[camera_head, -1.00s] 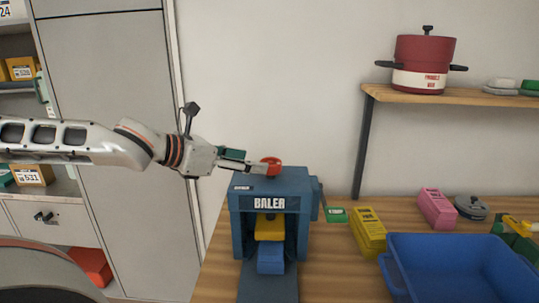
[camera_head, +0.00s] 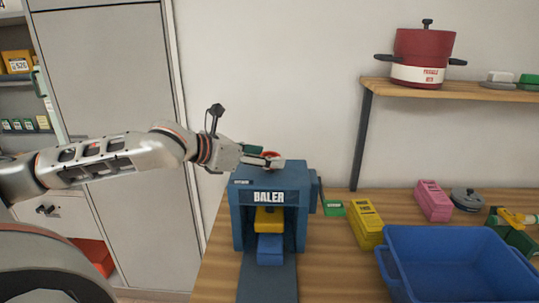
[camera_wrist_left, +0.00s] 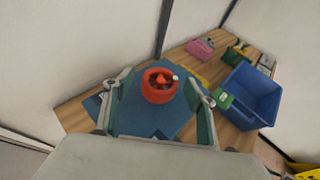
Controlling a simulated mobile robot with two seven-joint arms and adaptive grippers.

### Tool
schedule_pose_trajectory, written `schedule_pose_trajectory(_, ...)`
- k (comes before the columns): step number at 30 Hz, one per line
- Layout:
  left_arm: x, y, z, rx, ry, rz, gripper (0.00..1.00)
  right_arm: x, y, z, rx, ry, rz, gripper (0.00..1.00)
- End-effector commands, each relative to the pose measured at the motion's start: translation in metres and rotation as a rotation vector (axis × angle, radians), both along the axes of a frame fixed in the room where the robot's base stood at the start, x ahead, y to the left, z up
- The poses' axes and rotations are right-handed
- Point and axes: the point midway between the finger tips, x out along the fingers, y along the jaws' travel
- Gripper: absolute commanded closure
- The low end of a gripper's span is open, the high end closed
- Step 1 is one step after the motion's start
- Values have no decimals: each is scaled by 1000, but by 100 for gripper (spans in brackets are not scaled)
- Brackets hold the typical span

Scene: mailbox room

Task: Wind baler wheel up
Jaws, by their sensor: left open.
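The blue baler (camera_head: 271,178) stands on the wooden table, with its name on the front. Its red wheel (camera_wrist_left: 159,85) sits on top; in the head view the wheel (camera_head: 270,155) is partly hidden by my gripper. Inside the baler a yellow block (camera_head: 269,219) sits above a blue block (camera_head: 270,249). My left gripper (camera_head: 277,160) is at the wheel, over the baler's top. In the wrist view the left gripper (camera_wrist_left: 160,90) is open, with its fingers on either side of the wheel and apart from it. My right gripper is not in view.
A blue bin (camera_head: 455,262) stands on the table to the right. A shelf (camera_head: 450,91) above holds a red pot (camera_head: 423,55).

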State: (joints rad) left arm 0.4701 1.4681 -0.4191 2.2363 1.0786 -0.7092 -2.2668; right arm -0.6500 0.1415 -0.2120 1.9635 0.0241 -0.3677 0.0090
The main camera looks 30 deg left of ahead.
Motion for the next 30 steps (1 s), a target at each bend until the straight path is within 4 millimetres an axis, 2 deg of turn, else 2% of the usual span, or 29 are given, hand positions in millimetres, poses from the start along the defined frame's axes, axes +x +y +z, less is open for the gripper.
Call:
schedule_pose_trajectory(7, 13, -5, -5, -2, -1, -1, 44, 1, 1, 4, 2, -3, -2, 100)
schedule_pose_trajectory(19, 16, -7, -7, 1, 1, -1, 44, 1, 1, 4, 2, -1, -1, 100)
schedule_pose_trajectory(21, 16, -7, -7, 1, 1, -1, 62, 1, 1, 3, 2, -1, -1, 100)
schedule_pose_trajectory(24, 16, -7, -7, 1, 1, -1, 83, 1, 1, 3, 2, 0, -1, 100)
schedule_pose_trajectory(30, 16, -7, -7, 1, 1, 1, 83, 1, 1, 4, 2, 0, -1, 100)
